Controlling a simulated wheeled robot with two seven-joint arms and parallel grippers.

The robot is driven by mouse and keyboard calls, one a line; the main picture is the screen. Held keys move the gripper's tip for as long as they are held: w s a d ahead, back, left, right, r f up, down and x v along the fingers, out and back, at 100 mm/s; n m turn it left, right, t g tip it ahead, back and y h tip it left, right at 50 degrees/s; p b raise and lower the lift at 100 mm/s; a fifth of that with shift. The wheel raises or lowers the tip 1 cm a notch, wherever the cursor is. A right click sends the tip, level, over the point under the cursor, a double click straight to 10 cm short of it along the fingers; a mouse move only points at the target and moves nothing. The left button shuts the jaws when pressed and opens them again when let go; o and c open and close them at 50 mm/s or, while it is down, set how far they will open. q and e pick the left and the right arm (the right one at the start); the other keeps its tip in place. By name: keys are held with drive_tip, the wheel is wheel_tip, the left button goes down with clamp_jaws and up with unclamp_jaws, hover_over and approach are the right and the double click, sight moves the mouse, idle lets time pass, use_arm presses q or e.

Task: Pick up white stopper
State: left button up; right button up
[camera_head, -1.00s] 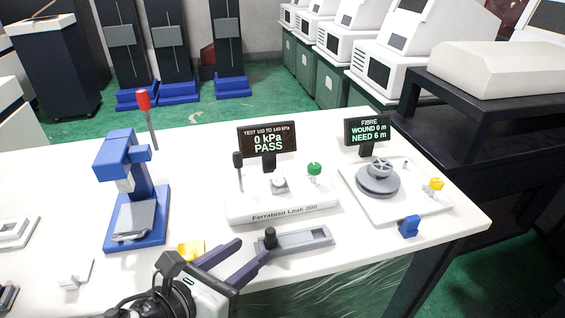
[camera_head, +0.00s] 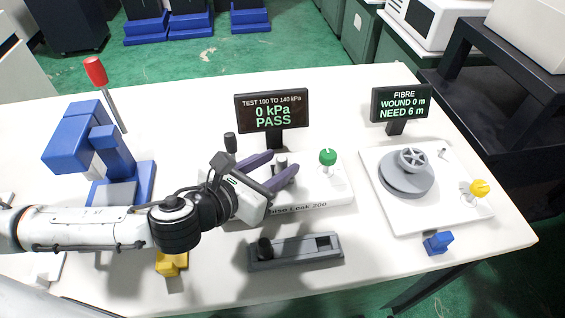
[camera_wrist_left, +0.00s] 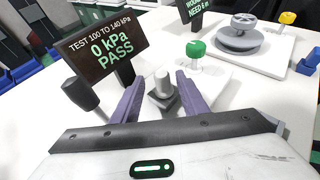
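The white stopper is a short pale cylinder on a dark square seat of the leak tester. It shows between my fingers in the head view (camera_head: 281,160) and in the left wrist view (camera_wrist_left: 162,82). My left gripper (camera_head: 282,165) is open, with one purple finger on either side of the stopper. In the left wrist view a gap shows between the stopper and each finger. The white leak tester (camera_head: 325,200) is partly hidden by my left gripper; its display (camera_head: 272,110) reads 0 kPa PASS. My right gripper is not in view.
A dark lever (camera_wrist_left: 82,94) and a green knob (camera_head: 327,157) flank the stopper. The fibre winder (camera_head: 407,215) stands to the right, a grey tray (camera_head: 296,254) in front. A blue press (camera_head: 84,150) with a red-topped rod is at left.

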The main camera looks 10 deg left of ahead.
sight(291, 158)
use_arm(q)
drive_tip(key=x, duration=0.5)
drive_tip(key=shift+w+d, duration=0.15)
drive_tip(key=shift+d, duration=0.1)
clamp_jaws()
